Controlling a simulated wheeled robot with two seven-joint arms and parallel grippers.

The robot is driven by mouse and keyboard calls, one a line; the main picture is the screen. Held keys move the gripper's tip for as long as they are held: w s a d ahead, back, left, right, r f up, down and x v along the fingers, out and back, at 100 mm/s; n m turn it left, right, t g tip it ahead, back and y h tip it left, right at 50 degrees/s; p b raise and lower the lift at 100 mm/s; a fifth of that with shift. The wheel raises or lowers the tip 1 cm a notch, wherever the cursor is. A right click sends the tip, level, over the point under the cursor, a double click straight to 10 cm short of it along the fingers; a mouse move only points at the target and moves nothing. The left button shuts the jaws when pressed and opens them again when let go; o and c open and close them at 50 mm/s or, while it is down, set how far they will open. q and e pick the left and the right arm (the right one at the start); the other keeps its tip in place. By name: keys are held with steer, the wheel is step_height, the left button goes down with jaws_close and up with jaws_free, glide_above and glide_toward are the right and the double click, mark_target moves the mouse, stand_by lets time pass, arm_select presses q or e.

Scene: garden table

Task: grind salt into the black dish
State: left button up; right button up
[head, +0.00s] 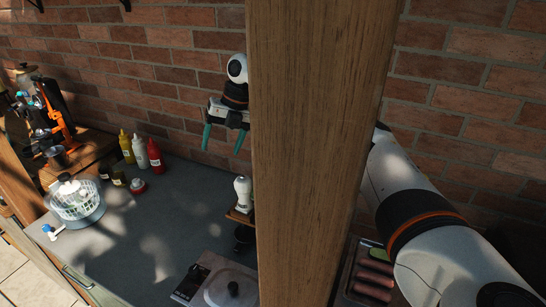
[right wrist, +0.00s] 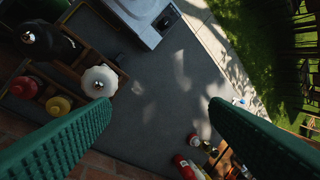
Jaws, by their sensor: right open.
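A white grinder (head: 243,190) stands upright on a wooden rack (head: 238,217) beside the post in the head view. In the right wrist view the white grinder (right wrist: 99,81) shows from above, with a metal knob on top, near the left fingertip and apart from it. My right gripper (head: 222,150) is open and empty, its green fingers pointing down above the counter; its fingers also frame the right wrist view (right wrist: 160,105). A dark round thing (head: 243,236), possibly the black dish, sits below the rack, partly hidden by the post. My left gripper is not in view.
A wooden post (head: 315,150) blocks the middle of the head view. A dark grinder (right wrist: 45,42) and red and yellow jars share the rack. The counter's middle (head: 165,220) is clear.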

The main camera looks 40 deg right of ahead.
mark_target(243, 179)
steer(key=d+f+h, duration=0.1)
steer(key=s+d+f+h+b, duration=0.1)
steer(key=f, duration=0.1)
steer(key=s+d+f+m+g+h, duration=0.1)
steer(key=h, duration=0.1)
steer(key=shift+d+f+b, duration=0.35)
steer(key=shift+d, duration=0.05)
step_height(243, 179, down, 9)
steer(key=b, duration=0.6)
steer(key=shift+w+d, duration=0.1)
steer(key=shift+d, duration=0.05)
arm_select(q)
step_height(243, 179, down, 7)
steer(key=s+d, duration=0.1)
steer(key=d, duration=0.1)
arm_select(e)
steer(key=c, duration=1)
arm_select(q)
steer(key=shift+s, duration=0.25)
arm_select(e)
steer(key=shift+o, duration=0.2)
